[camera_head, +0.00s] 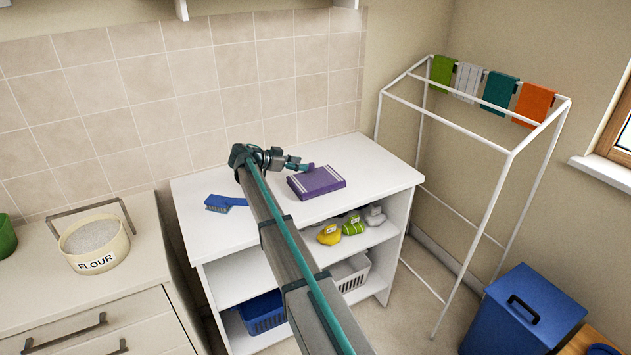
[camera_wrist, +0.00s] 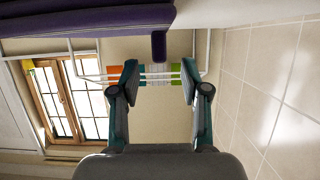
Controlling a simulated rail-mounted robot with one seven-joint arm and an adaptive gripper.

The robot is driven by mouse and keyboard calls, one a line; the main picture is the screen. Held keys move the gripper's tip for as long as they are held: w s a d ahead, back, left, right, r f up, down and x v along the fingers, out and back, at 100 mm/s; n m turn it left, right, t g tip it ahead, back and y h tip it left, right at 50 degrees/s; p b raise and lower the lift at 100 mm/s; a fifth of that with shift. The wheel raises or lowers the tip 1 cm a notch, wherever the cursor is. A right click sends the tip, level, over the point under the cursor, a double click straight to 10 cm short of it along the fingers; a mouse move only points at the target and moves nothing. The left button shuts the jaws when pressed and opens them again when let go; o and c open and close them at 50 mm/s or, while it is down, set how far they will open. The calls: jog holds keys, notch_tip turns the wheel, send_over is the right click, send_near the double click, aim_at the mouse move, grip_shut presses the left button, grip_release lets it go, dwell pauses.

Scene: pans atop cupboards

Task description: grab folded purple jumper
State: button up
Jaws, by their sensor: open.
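The folded purple jumper (camera_head: 317,182) lies flat on the white unit's top, with pale stripes along its sides. In the wrist view its purple edge (camera_wrist: 85,20) fills the upper left, and a small purple piece (camera_wrist: 158,46) sticks out near the gap between the fingers. My gripper (camera_head: 298,165) is at the jumper's back left side, low over the top. Its teal fingers (camera_wrist: 159,70) are spread apart with nothing clearly between them. Whether a finger touches the jumper is hard to tell.
A blue brush (camera_head: 225,203) lies left of the jumper on the white unit (camera_head: 270,222). The tiled wall (camera_head: 290,95) is close behind. A drying rack (camera_head: 512,153) with several cloths stands right. A flour tub (camera_head: 95,243) sits on the left counter. The unit's front right top is clear.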

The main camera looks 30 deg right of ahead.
aim_at(309, 164)
jog(key=p+x, duration=0.2)
jog(key=x, duration=0.2)
jog(key=shift+d+r, duration=0.15)
jog(key=shift+d, duration=0.2)
grip_shut()
